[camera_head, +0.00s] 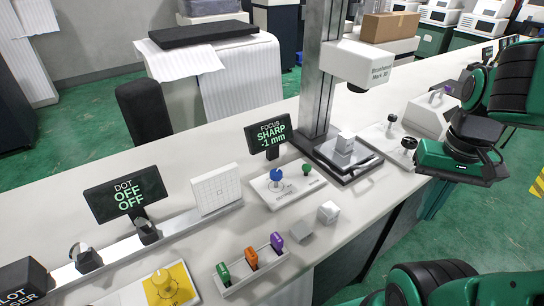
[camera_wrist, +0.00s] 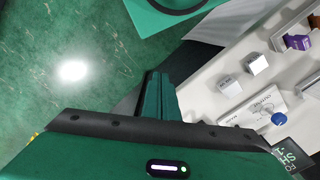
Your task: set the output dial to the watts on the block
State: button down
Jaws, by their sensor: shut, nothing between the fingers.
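A yellow dial (camera_head: 161,279) sits on a yellow plate at the front left of the bench in the head view; its scale is too small to read. Two pale blocks stand on the bench: a cube (camera_head: 328,211) and a lower block (camera_head: 300,232). They also show in the wrist view as one block (camera_wrist: 257,63) and another (camera_wrist: 229,86), with marks I cannot read. A third block (camera_head: 345,141) sits on the stage under the marking head. My gripper (camera_wrist: 160,90) is shut and empty, over the floor beside the bench, apart from the blocks and dial.
A blue knob (camera_head: 277,175) and green knob (camera_head: 306,168) share a white plate before the display (camera_head: 269,136) reading SHARP -1 mm. Another display (camera_head: 127,196) reads DOT OFF OFF. Green, orange and purple tags stand in a tray (camera_head: 232,289). A column rises behind the stage.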

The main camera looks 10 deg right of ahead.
aim_at(275, 175)
jog(key=z, duration=0.35)
jog(key=k, duration=1.05)
jog(key=u, duration=0.7)
jog(key=i, duration=1)
jog(key=z, duration=0.05)
